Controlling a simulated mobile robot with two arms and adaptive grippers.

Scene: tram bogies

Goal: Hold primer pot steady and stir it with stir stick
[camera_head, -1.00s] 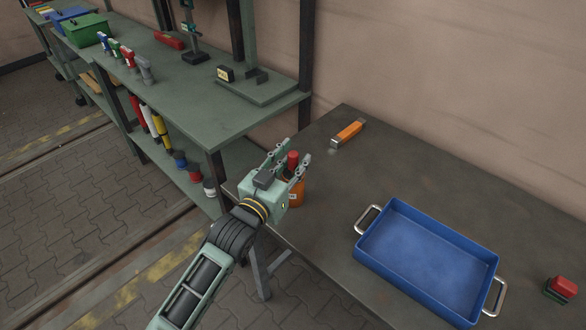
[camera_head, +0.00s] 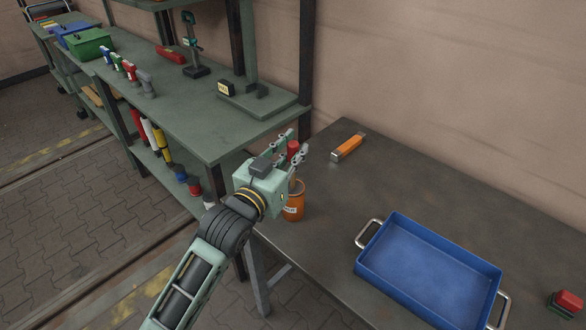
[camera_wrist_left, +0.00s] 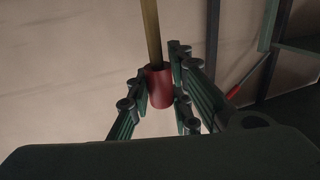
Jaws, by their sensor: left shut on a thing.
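The orange primer pot (camera_head: 292,208) with a pale label stands at the left edge of the dark table in the head view. My left gripper (camera_head: 291,150) is above the pot, shut on the red grip of the stir stick (camera_head: 293,147). The wrist view shows the stick's red sleeve (camera_wrist_left: 159,88) between the fingers (camera_wrist_left: 160,95) and its wooden shaft running up the picture. The gripper's body covers part of the space above the pot, so I cannot tell whether the stick's lower end is inside it. My right gripper is not in view.
A blue tray (camera_head: 368,262) with metal handles lies on the table (camera_head: 330,225) to the right. An orange-handled tool (camera_head: 347,147) lies behind, and a red-topped block (camera_head: 567,302) is at far right. The green shelf bench (camera_head: 190,115) stands close on the left.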

